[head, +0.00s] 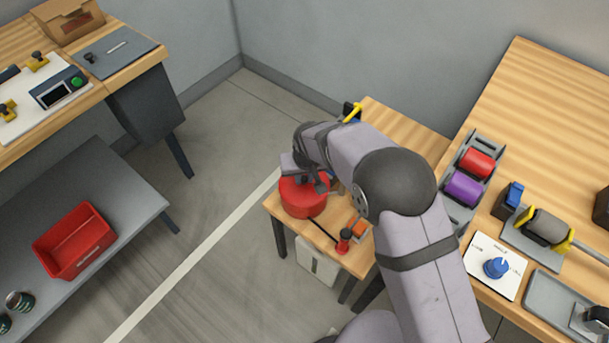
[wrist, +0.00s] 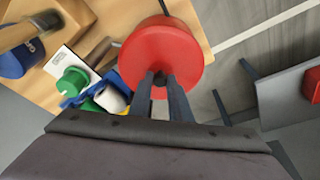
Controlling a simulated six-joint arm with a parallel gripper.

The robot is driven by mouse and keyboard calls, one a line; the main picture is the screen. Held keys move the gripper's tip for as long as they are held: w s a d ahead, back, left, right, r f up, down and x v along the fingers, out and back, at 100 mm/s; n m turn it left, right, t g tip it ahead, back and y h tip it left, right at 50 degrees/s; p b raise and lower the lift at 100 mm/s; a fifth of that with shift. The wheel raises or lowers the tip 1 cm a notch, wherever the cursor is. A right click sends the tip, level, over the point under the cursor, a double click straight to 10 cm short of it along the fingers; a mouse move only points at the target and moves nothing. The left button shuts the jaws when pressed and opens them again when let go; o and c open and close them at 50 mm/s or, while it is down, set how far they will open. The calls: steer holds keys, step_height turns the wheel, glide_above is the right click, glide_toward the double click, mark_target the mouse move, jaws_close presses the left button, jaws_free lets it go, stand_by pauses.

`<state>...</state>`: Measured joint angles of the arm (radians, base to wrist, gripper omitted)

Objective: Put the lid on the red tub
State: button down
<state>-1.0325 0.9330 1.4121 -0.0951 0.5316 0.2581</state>
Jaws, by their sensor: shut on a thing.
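The red tub (head: 304,203) stands on the small wooden table, partly hidden by my arm. My gripper (head: 318,184) is right over it, pointing down. In the wrist view my gripper (wrist: 160,82) is shut on the dark knob of the round red lid (wrist: 165,48). The lid looks roughly level and covers the view of the tub beneath it. I cannot tell whether the lid rests on the tub's rim or hangs just above it.
A red-topped black tool (head: 345,238) and an orange item (head: 360,229) are close to the tub's right. The wrist view shows a green round thing (wrist: 70,85), a white roll (wrist: 110,98) and a blue thing (wrist: 18,60) nearby. A red bin (head: 75,241) sits on the left shelf.

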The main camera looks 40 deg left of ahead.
stand_by(0.3)
steer(key=c, duration=1.1)
jaws_free()
steer(key=shift+r, duration=0.1)
steer(key=shift+r+p, duration=2.55)
steer(key=shift+r, duration=0.9)
jaws_close()
